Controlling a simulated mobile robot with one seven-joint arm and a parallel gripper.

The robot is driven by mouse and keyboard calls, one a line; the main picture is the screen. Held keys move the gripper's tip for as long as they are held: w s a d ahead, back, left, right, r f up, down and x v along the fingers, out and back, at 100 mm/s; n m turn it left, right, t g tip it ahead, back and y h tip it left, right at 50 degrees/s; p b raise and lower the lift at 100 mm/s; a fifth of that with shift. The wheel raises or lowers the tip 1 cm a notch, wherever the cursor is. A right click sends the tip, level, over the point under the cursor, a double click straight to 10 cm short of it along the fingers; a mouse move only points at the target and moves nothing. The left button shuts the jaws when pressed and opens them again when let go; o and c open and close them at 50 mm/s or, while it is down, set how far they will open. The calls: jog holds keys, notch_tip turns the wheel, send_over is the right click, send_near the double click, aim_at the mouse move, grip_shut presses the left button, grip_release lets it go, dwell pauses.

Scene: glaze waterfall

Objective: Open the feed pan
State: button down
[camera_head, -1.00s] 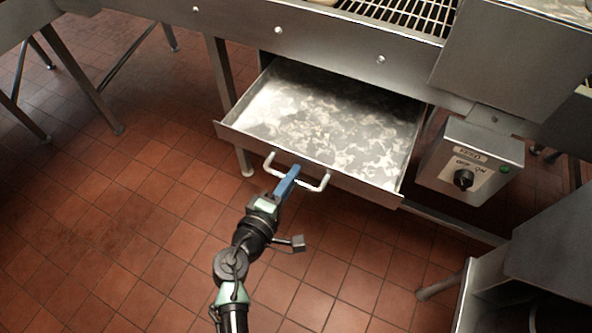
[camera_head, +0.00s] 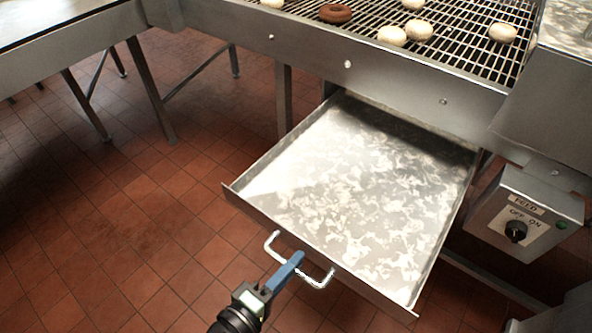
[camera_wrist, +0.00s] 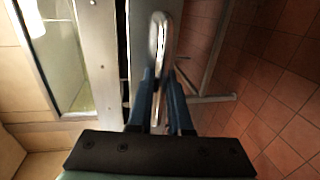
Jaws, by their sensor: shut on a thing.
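The feed pan (camera_head: 350,190) is a shallow metal drawer under the conveyor, pulled well out toward me. Its inside is smeared with whitish patches. Its bar handle (camera_head: 318,279) is on the front panel. My gripper (camera_head: 290,265), with blue fingers, is shut on the handle near its middle. In the wrist view, the fingers (camera_wrist: 160,95) close around the handle bar (camera_wrist: 163,45), which runs up between them. The back end of the pan lies in shadow under the conveyor frame.
A wire conveyor (camera_head: 440,40) above carries several pale rounds and one brown ring (camera_head: 335,13). A feed switch box (camera_head: 530,215) with a black knob stands right of the pan. A steel table (camera_head: 70,45) is at the left. Tiled floor (camera_head: 130,230) is clear at the left.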

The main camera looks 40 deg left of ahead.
jog(key=c, duration=0.8)
grip_release()
jog(key=shift+c, duration=0.2)
jog(key=shift+s, duration=0.1)
jog(key=v, duration=1.3)
jog(key=shift+p, duration=0.45)
